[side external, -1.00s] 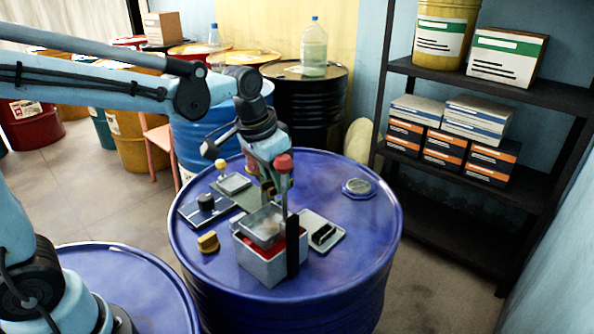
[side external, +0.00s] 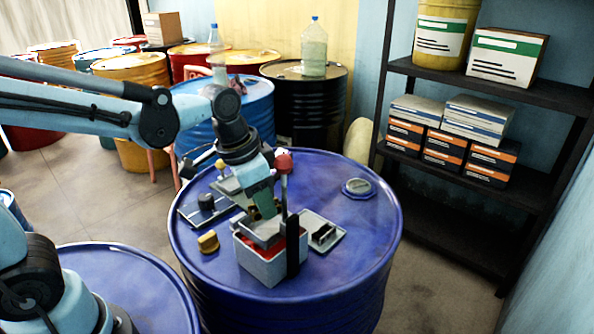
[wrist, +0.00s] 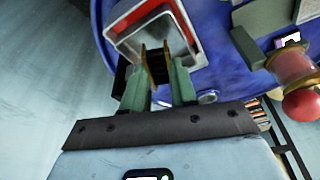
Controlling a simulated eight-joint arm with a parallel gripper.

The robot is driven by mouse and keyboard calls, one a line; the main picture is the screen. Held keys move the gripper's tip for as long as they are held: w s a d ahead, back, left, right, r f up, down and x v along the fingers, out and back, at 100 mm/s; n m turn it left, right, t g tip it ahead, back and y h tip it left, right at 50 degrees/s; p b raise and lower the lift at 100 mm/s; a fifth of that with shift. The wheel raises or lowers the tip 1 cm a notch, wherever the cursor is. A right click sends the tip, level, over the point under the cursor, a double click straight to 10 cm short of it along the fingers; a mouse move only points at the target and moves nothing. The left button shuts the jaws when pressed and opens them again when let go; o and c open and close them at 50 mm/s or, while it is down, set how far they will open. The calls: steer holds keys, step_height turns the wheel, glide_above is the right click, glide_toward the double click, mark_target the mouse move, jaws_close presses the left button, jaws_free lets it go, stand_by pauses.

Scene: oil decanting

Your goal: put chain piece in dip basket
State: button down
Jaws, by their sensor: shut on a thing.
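My gripper (wrist: 158,82) is shut on a small dark chain piece (wrist: 158,67), held between its two green fingertips in the wrist view. In the side view my gripper (side external: 264,209) is tilted, its fingers pointing down over the grey dip basket (side external: 258,232). The basket sits at the top of a light grey tank (side external: 266,268) with red inside. In the wrist view the chain piece overlaps the basket opening (wrist: 150,30); whether it touches the basket I cannot tell. The chain piece is not clear in the side view.
A lever with a red knob (side external: 284,164) stands upright close beside the gripper. A pale tray (side external: 334,241) with a dark item lies right of the tank. A yellow piece (side external: 208,241) lies to the left.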

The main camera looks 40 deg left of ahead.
steer(key=shift+w+d+f, duration=0.1)
steer(key=shift+w+f, duration=0.1)
steer(key=shift+f, duration=1.45)
steer(key=shift+f, duration=0.1)
steer(key=c, duration=1.2)
jaws_free()
steer(key=shift+o, duration=0.2)
steer(key=v, duration=1.2)
steer(key=s+a+f+n+t+y, duration=0.1)
steer(key=s+a+f+n+t, duration=0.1)
steer(key=f, duration=0.5)
steer(key=shift+s+a+n+t, duration=0.25)
steer(key=shift+a+n+t, duration=0.65)
steer(key=shift+n+t, duration=0.25)
steer(key=shift+r, duration=0.1)
